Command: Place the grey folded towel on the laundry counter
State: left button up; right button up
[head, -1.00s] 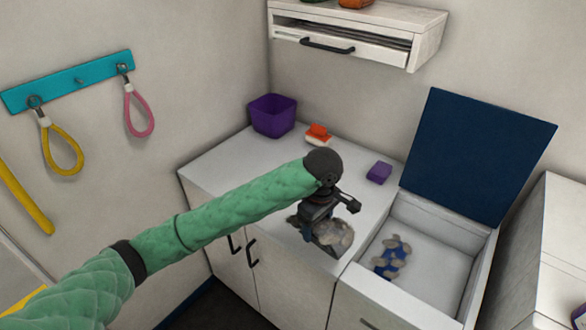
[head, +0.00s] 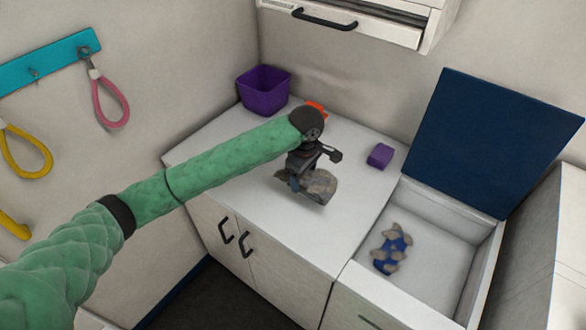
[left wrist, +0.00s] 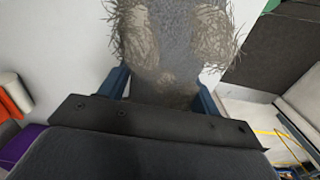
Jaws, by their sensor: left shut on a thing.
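The grey folded towel (head: 318,186), with tan furry-looking patches, is held by my left gripper (head: 297,181) over the white laundry counter (head: 237,165). In the left wrist view the towel (left wrist: 170,50) fills the space between the blue fingers and extends beyond them. The gripper is shut on it. The towel is at or just above the counter top; I cannot tell whether it touches. My right gripper is in neither view.
A purple bin (head: 264,91) stands at the counter's back left corner. An orange item (head: 316,108) is partly hidden behind my left wrist. A purple block (head: 380,156) lies at the back right. An open chest with a dark blue lid (head: 480,140) holds a blue, tan-patched item (head: 392,250).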

pick_arm(q)
jog(key=w+f, duration=0.1)
jog(key=w, duration=0.1)
jog(key=w+a+f+p, duration=0.1)
jog(key=w, duration=0.1)
jog(key=w+a+f+p, duration=0.1)
jog(key=w, duration=0.1)
jog(key=shift+a+f, duration=0.15)
jog(key=shift+f, duration=0.15)
jog(key=shift+w+a+f+p, duration=0.2)
jog(key=shift+f+p, duration=0.1)
jog(key=shift+p, duration=0.1)
notch_tip(320, 180, down, 3)
jog(key=shift+w+f+p, duration=0.15)
jog(key=shift+f+p, duration=0.05)
jog(key=shift+p, duration=1.05)
jog(key=shift+f, duration=0.4)
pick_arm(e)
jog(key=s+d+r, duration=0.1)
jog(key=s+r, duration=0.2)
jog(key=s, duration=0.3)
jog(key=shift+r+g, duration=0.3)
pick_arm(q)
jog(key=shift+f, duration=0.1)
jog(key=o, duration=1)
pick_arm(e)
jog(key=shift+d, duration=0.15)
